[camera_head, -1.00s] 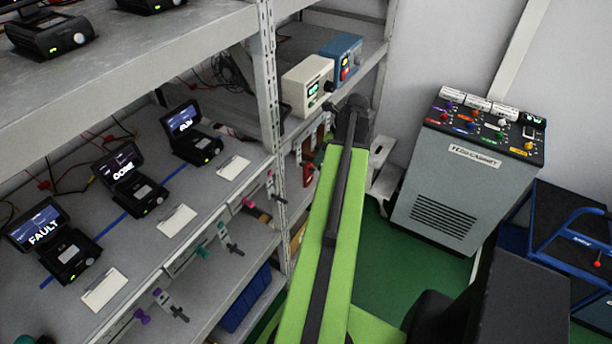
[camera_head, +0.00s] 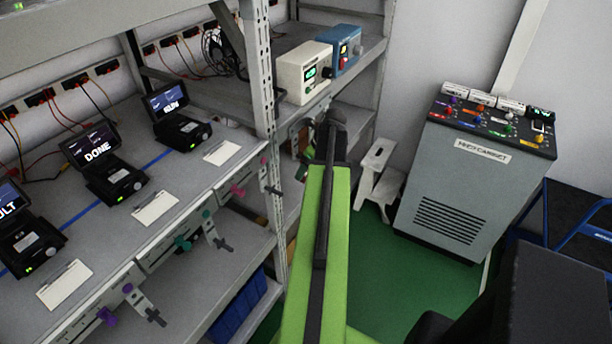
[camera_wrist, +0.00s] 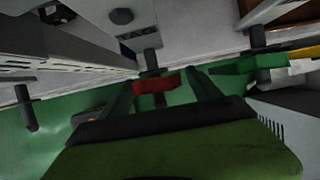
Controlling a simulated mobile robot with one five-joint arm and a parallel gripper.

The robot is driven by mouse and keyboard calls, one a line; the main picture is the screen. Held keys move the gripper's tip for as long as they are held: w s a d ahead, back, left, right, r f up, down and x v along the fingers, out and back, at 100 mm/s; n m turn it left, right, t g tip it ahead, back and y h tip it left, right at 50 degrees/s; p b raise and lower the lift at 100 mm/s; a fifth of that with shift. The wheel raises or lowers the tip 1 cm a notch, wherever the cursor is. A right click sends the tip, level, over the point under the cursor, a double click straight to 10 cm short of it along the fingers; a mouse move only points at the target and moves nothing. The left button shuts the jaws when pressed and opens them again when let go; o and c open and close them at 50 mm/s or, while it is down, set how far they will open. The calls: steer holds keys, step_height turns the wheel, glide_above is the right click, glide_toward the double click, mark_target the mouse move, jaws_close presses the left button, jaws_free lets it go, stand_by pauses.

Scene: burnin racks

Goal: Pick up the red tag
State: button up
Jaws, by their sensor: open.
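In the wrist view a small red tag (camera_wrist: 157,84) sits at a dark peg, between the two fingers of my gripper (camera_wrist: 159,77). The fingers are open, one on each side of the tag, and I cannot tell whether either touches it. A green tag (camera_wrist: 246,66) is at another peg just right of the right finger. In the head view my gripper (camera_head: 334,124) reaches past the shelf post, and the red tag cannot be made out there.
A cream box (camera_head: 303,73) and a blue box (camera_head: 338,48) sit beyond. A test cabinet (camera_head: 455,190) and white step stool (camera_head: 377,180) stand right, over green floor.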

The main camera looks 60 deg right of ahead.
steer(key=shift+x, duration=0.9)
steer(key=shift+s+r, duration=0.1)
steer(key=shift+r, duration=0.15)
steer(key=c, duration=1.4)
steer(key=shift+r+p, duration=0.6)
steer(key=s, duration=1.8)
steer(key=shift+r, duration=0.2)
steer(key=shift+a+r+p, duration=0.1)
steer(key=shift+p, duration=0.2)
